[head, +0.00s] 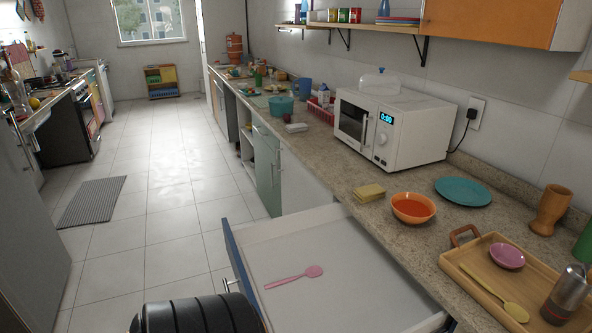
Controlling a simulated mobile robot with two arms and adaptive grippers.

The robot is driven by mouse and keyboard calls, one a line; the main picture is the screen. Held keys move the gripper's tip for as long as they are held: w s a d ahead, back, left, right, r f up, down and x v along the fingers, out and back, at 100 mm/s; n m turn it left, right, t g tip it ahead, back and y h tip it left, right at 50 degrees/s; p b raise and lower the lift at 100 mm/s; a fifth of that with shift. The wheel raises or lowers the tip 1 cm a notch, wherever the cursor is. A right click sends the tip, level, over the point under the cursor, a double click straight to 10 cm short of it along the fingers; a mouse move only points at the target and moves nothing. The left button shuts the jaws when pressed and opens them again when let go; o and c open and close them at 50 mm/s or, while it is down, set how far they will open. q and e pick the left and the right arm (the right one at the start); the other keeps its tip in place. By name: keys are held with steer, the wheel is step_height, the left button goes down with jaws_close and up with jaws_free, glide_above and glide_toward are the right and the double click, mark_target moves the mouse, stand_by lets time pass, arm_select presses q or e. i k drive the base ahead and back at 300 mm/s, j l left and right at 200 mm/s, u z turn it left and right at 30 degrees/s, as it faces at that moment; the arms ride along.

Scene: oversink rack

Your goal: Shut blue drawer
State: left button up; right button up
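The blue drawer (237,262) stands pulled well out from under the counter at the bottom centre. Its blue front faces left, with a metal handle (229,285) on it. Its white inside is open to view, and a pink spoon (294,277) lies in it. A black ribbed part of my own body covers the near end of the drawer front at the bottom edge. Neither of my grippers shows, so their place relative to the handle is hidden.
On the counter above the drawer are an orange bowl (413,208), a yellow sponge (369,192), a teal plate (463,191), a wooden tray (455,262) and a white microwave (409,130). The tiled floor (165,215) left of the drawer is clear, with a grey mat (91,202) farther left.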

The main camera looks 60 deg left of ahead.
mark_target(361, 287)
steer(key=u, duration=2.4)
